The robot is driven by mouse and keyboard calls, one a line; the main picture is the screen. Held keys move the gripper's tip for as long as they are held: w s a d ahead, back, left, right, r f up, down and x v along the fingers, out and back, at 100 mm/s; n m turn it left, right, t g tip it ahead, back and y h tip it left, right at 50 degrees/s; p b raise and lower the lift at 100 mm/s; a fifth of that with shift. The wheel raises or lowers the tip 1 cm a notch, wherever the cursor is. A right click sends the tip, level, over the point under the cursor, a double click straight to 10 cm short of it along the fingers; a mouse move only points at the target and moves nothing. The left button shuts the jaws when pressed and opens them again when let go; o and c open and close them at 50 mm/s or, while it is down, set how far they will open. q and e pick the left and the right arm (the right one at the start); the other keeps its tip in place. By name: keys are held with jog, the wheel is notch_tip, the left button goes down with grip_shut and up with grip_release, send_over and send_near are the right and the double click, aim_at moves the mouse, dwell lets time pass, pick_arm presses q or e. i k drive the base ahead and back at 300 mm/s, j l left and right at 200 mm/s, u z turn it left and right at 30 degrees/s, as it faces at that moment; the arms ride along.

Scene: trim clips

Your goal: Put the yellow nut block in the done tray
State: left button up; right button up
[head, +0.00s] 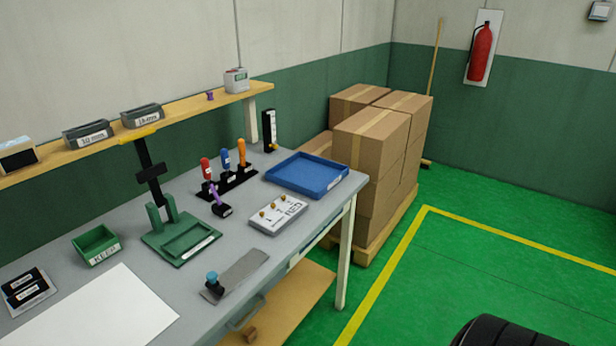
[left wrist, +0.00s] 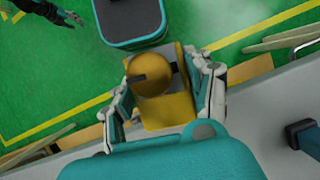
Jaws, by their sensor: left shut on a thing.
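The yellow nut block (left wrist: 168,112), with a rounded yellow top and a dark slot, is in the left wrist view. My left gripper (left wrist: 162,84) is shut on it, with one finger on either side. The block is held up near the table edge. My left gripper and the block are not in the head view. A blue tray (head: 283,186), which looks like the done tray, lies empty at the table's far right corner; its label is too small to read. What seems to be my right gripper (left wrist: 62,14) shows small at the left wrist view's upper left.
Near the blue tray are a grey block with brass pegs (head: 278,215) and a rack of coloured-handled tools (head: 228,182). A green fixture (head: 182,240), a small green bin (head: 96,245) and a grey plate (head: 240,272) are also on the table. Stacked cartons (head: 372,140) stand beyond.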

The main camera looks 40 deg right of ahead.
aim_at(303, 179)
jog(key=l, duration=0.7)
jog(key=i+l, duration=0.15)
jog(key=l, duration=1.2)
jog(key=i+l+z, duration=0.1)
jog(key=l, duration=0.55)
jog(key=i+l, duration=0.1)
jog(key=l, duration=0.6)
jog(key=i+l, duration=0.1)
jog(key=l, duration=0.55)
jog(key=i+l, duration=0.1)
jog(key=i, duration=0.4)
jog(key=i+l, duration=0.1)
jog(key=i, duration=0.35)
jog(key=l+z, duration=0.05)
